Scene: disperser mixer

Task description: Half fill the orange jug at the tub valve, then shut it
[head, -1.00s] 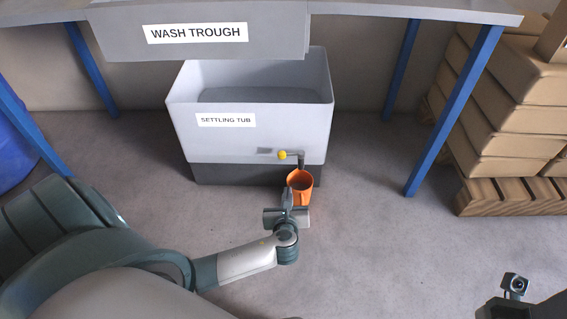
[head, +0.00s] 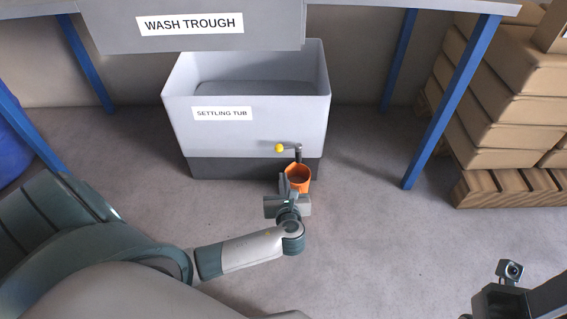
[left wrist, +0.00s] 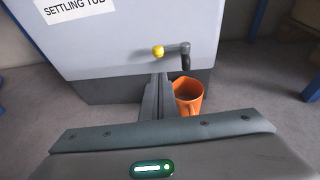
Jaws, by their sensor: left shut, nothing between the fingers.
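The grey settling tub (head: 245,125) stands on the floor. Its valve has a yellow knob (head: 279,148) on a lever that points left from the dark spout (head: 299,156). The knob also shows in the left wrist view (left wrist: 158,52). The orange jug (head: 299,179) is upright below the spout; it also shows in the left wrist view (left wrist: 188,95). I see no stream, and its fill level is unclear. My left gripper (head: 284,181) is shut and empty, close by the jug's left side and below the knob; contact is unclear. My right gripper (head: 500,302) shows only partly, fingers hidden.
The wash trough (head: 190,28) overhangs the tub's back. Blue table legs (head: 452,105) stand at both sides. A pallet (head: 510,187) with stacked boxes (head: 510,100) is at the right. Floor right of the jug is clear.

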